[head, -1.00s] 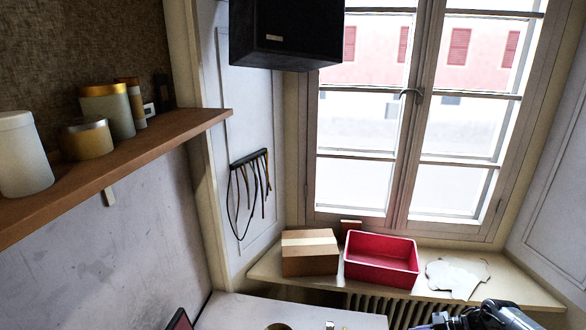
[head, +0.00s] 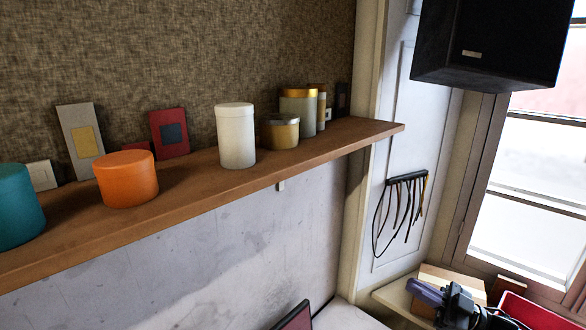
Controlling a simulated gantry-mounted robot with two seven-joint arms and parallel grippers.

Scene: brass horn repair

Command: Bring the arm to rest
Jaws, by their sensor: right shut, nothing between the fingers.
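My right gripper (head: 452,303) shows at the bottom right of the head view, dark with a purple-grey part beside it. It is shut with nothing between its fingers. It appears in front of the cardboard box (head: 462,276) on the window sill and covers part of it; the gap between them cannot be told. The rest of my right arm is mostly out of the frame. My left gripper is not in view.
A wooden shelf (head: 330,146) on the left holds an orange tin (head: 127,180), a teal tin (head: 16,208), a white canister (head: 236,138) and other containers. Cables hang from a wall rack (head: 407,178). A black box (head: 488,45) hangs above. A red bin (head: 512,310) stands at lower right.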

